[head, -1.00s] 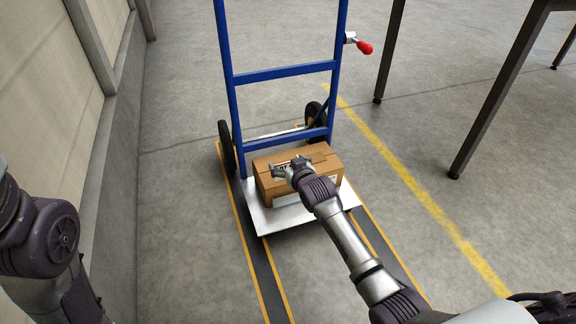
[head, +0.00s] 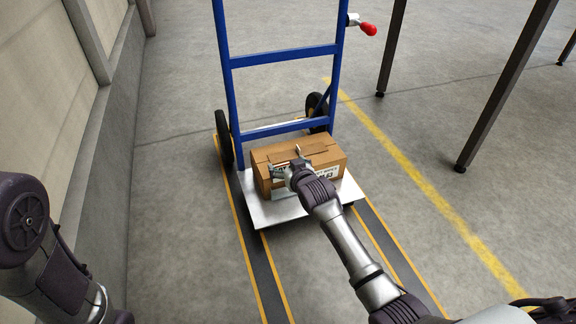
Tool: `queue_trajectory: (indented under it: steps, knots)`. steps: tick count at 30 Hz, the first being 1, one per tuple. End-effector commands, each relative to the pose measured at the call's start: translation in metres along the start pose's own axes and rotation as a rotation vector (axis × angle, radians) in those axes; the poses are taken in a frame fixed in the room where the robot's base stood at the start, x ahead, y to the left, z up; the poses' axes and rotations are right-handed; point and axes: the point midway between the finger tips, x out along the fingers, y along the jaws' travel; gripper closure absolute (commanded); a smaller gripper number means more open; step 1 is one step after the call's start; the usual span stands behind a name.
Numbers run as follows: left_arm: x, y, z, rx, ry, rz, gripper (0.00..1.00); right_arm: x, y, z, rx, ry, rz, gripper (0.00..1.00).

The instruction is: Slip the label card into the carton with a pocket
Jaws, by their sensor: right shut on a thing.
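The brown carton (head: 320,150) sits closed on the metal toe plate (head: 262,212) of a blue hand truck (head: 284,57). A white patch with dark print (head: 325,173) shows on its near side, partly hidden by my right wrist; I cannot tell whether it is the pocket. My right gripper (head: 286,162) is at the carton's near upper edge, left of its middle. It is shut on what looks like the label card (head: 281,172), a small white piece mostly hidden by the fingers. I cannot tell whether the card is in a pocket. My left gripper is out of view.
The hand truck has black wheels (head: 224,138) and a red-knobbed lever (head: 368,29). Dark table legs (head: 505,85) stand at the right. A wall (head: 95,140) runs along the left.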

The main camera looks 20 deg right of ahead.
Motion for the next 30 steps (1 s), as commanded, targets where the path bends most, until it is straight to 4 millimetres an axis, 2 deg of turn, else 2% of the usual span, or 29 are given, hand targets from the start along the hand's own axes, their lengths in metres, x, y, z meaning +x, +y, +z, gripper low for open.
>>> queue_trajectory:
  steps: [18, 30]
  knots:
    - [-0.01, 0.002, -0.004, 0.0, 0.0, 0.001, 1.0, 0.007, 0.007, 0.038, 0.001, -0.001, 0.001, 0.23]
    - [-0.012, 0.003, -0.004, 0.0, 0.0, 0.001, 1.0, 0.008, 0.009, 0.045, 0.001, 0.0, 0.001, 0.23]
